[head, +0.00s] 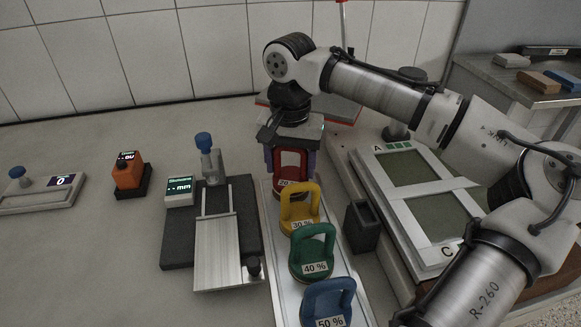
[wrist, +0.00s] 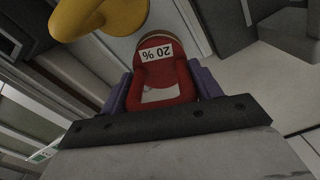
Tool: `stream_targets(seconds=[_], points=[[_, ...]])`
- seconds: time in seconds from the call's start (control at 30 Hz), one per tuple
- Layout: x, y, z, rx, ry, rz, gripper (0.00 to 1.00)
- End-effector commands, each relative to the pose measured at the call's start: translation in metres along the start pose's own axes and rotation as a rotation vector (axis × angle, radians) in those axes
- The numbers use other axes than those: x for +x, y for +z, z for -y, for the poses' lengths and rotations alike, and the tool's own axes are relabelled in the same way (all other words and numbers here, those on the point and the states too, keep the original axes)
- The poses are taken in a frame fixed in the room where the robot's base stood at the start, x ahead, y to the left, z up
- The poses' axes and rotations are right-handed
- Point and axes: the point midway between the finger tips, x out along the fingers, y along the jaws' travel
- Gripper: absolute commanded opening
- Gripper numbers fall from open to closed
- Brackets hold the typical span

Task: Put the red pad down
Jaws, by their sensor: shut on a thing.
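The red pad (head: 290,170), labelled 20 %, is at the far end of a row of handled pads in the head view. My gripper (head: 290,158) is above it, with a purple finger on either side of its handle. In the wrist view the red pad (wrist: 160,72) sits between the two purple fingers of my gripper (wrist: 160,88), and the gripper is shut on it. The pad is at the far end of the pale tray (head: 283,270). Whether its base touches the tray is hard to tell.
Yellow (head: 298,208), green (head: 312,255) and blue (head: 328,302) pads stand nearer in the row. A dark open box (head: 362,226) is to the right, beside a framed panel marked A and C (head: 405,215). A metal-plated device (head: 218,250) is to the left.

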Motion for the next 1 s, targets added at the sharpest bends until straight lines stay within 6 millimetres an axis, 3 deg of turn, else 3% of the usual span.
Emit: stream_targets(seconds=[0.13, 0.53, 0.57, 0.7, 1.0], points=[[0.012, 0.0, 0.0, -0.001, -0.001, -0.002, 0.03], [0.017, 0.0, 0.0, 0.0, -0.002, -0.002, 0.03], [0.017, 0.0, 0.0, 0.0, 0.0, -0.001, 0.67], [0.017, 0.0, 0.0, 0.0, 0.0, -0.001, 0.85], [0.016, 0.0, 0.0, 0.0, 0.001, -0.001, 0.85]])
